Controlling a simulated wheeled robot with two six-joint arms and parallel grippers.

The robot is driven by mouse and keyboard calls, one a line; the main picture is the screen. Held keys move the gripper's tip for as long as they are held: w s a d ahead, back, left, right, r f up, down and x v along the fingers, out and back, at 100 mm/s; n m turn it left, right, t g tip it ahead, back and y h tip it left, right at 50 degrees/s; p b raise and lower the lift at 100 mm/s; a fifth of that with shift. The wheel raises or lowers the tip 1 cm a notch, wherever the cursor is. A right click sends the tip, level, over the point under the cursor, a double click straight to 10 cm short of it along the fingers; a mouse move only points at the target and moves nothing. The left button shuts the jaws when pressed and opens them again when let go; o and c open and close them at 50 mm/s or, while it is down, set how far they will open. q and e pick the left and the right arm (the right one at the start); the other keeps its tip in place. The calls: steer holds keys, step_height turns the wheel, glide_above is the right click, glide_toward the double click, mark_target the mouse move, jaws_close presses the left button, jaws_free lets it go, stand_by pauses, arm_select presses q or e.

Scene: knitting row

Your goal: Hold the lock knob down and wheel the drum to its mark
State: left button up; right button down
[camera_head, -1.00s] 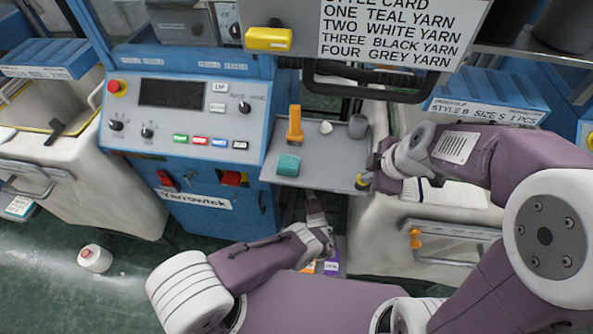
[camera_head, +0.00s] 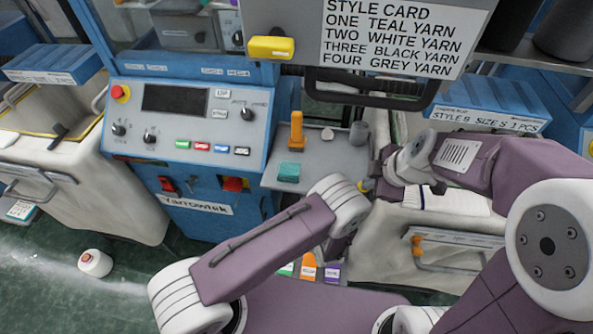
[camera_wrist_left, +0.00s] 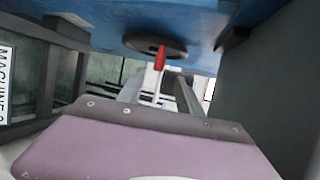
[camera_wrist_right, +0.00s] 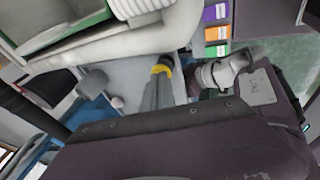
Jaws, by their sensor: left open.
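A dark round disc (camera_wrist_left: 155,44), apparently the drum, sits under the blue machine body in the left wrist view. A red-tipped crank handle (camera_wrist_left: 160,58) hangs from it. My left gripper (camera_wrist_left: 160,88) is open, its fingers on either side of the handle's line; I cannot tell whether they touch it. In the head view the left gripper is hidden behind its own arm, below the tray. A yellow and black knob (camera_wrist_right: 162,69), apparently the lock knob, is at the tips of my right gripper (camera_wrist_right: 158,88), whose fingers look closed together. How far down it is cannot be told.
The grey tray (camera_head: 328,170) holds a teal block (camera_head: 289,172), an orange upright piece (camera_head: 296,131), a white cone (camera_head: 328,134) and a grey cylinder (camera_head: 358,132). The button panel (camera_head: 190,120) is at left.

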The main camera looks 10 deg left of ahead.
arm_select(q)
steer(key=x, duration=1)
steer(key=shift+w, duration=0.1)
jaws_close()
stand_by(0.9)
